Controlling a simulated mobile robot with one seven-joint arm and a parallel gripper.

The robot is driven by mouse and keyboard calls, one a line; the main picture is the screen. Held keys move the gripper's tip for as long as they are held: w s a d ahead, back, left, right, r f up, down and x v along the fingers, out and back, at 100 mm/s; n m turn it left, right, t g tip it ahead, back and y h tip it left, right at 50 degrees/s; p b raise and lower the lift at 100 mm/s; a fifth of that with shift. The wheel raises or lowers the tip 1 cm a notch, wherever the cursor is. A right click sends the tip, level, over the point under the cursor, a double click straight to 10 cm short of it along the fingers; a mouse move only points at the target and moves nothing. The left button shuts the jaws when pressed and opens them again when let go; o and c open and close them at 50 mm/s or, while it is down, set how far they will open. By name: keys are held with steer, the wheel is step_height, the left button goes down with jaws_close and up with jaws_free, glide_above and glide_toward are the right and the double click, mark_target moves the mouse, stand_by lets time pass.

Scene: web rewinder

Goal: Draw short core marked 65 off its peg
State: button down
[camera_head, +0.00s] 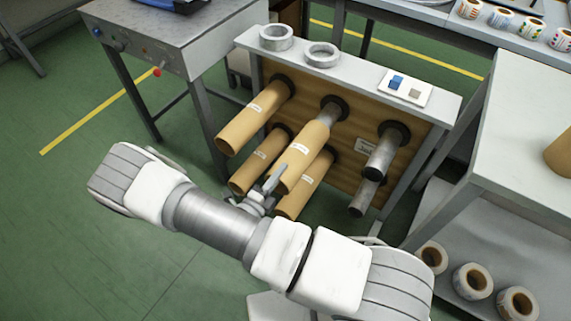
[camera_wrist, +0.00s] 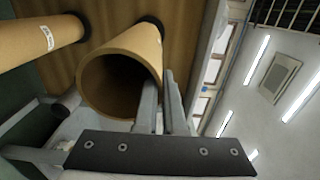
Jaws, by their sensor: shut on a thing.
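The held core (camera_head: 306,158) is a brown cardboard tube on the upper middle peg. Bare metal peg (camera_head: 331,113) shows between the core and its dark collar, so the core sits partway out along the peg. Its white label is too small to read. My gripper (camera_head: 275,179) is shut on the core at its near end. In the wrist view, the core's open mouth (camera_wrist: 118,88) faces me, and my gripper's fingers (camera_wrist: 162,98) are at its right wall. Whether one finger is inside the mouth is hard to tell.
Another upper core (camera_head: 254,117) stands to the left, with lower cores (camera_head: 262,160) close beneath. Bare pegs (camera_head: 381,158) stick out at right. Grey rings (camera_head: 322,55) lie on the rack's top ledge. A grey table (camera_head: 525,135) stands right, a machine table (camera_head: 165,42) left.

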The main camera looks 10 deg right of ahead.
steer(key=v, duration=1.2)
steer(key=shift+r, duration=0.1)
